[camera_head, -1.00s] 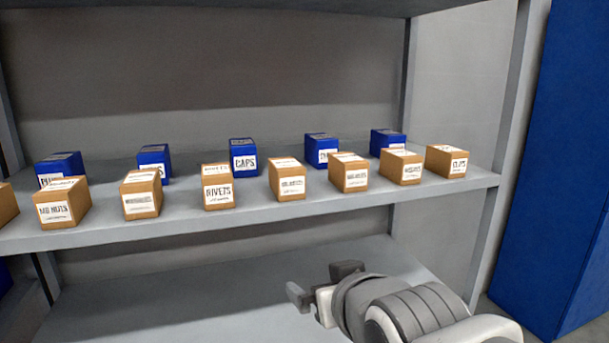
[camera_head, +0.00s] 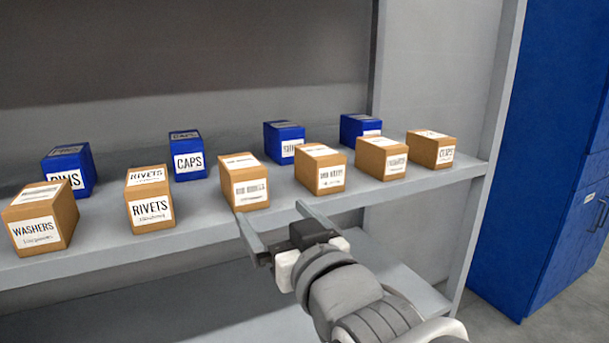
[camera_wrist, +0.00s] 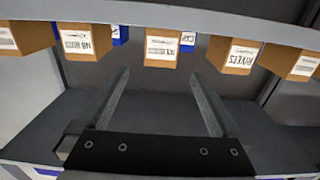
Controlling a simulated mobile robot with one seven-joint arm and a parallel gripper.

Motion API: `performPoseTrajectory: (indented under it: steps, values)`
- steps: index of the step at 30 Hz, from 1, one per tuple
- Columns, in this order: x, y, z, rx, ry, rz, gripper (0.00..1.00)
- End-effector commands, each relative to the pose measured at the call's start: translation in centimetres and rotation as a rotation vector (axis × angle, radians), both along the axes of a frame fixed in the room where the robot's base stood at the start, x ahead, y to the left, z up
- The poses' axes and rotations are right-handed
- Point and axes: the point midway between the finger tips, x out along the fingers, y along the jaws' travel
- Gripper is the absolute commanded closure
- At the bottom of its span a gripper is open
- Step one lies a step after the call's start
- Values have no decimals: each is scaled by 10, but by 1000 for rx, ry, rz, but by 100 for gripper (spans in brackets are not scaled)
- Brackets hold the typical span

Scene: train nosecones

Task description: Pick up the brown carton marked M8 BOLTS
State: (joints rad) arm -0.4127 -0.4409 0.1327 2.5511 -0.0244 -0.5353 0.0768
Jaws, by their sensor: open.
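The brown carton that appears to be M8 BOLTS (camera_head: 244,182) stands in the front row on the shelf, right of the RIVETS carton; its label is blurred and I cannot read it for sure. It shows at top middle in the wrist view (camera_wrist: 161,46), with its label upside down. My gripper (camera_head: 270,210) is open and empty, at the shelf's front edge. In the wrist view my gripper's fingers (camera_wrist: 160,75) point towards this carton, one on either side of its line, apart from it and seemingly a little below it.
The RIVETS carton (camera_head: 150,203) stands to the left and another brown carton (camera_head: 320,170) to the right, with gaps between. Blue boxes, such as CAPS (camera_head: 188,158), stand behind. The shelf's front edge (camera_head: 180,246) lies near my fingers. A blue cabinet (camera_head: 545,150) stands at right.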

Motion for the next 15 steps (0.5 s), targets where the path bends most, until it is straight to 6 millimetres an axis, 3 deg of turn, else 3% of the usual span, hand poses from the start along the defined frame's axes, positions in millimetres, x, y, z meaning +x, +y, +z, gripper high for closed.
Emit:
performPoseTrajectory:
  steps: [15]
  values:
    - [26,19,6,4,-2,6,0]
